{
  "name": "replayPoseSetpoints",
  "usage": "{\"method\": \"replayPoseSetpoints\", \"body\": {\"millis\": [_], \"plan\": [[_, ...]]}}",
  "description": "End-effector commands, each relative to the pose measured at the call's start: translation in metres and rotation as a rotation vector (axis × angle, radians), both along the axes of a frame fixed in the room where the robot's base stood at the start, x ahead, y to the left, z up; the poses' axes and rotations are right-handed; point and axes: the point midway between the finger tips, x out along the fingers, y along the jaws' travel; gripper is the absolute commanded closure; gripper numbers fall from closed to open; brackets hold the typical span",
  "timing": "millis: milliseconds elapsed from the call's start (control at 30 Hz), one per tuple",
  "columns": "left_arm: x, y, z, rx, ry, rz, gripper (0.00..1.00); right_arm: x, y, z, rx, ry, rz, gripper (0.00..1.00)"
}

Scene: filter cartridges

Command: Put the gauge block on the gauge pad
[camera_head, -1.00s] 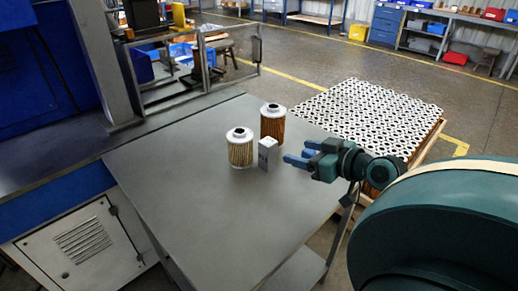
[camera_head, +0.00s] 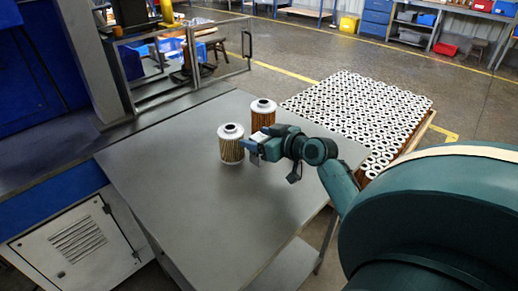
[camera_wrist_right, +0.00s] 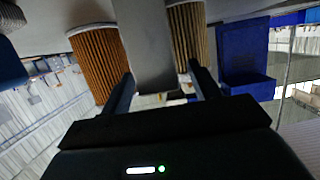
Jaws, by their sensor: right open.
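The gauge block (camera_head: 259,137) is a small pale grey upright block on the grey table, mostly hidden by my right gripper in the head view. My right gripper (camera_head: 256,141) is open with its fingers on either side of the block. In the right wrist view the grey block (camera_wrist_right: 148,45) shows between the two dark fingers (camera_wrist_right: 163,88), and I see a gap at the right finger. I cannot make out the gauge pad in these frames. My left gripper is not in view.
A tan pleated cartridge (camera_head: 231,147) stands just left of the block. A brown one (camera_head: 263,117) stands behind it. Both are close to my fingers. The front of the table (camera_head: 190,215) is bare. A crate of white-topped parts (camera_head: 365,110) stands beyond the table's right edge.

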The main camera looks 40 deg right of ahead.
Motion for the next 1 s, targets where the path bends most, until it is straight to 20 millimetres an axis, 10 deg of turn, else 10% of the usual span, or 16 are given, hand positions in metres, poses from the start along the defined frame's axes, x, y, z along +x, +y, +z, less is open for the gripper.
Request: {"method": "replayPoseSetpoints", "body": {"millis": [167, 1000], "plan": [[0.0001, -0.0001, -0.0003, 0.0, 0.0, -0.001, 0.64, 0.0, 0.0, -0.0004, 0.0, 0.0, 0.0, 0.38], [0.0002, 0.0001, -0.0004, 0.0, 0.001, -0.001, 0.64, -0.0001, -0.0004, 0.0014, -0.001, -0.003, -0.001, 1.0]]}}
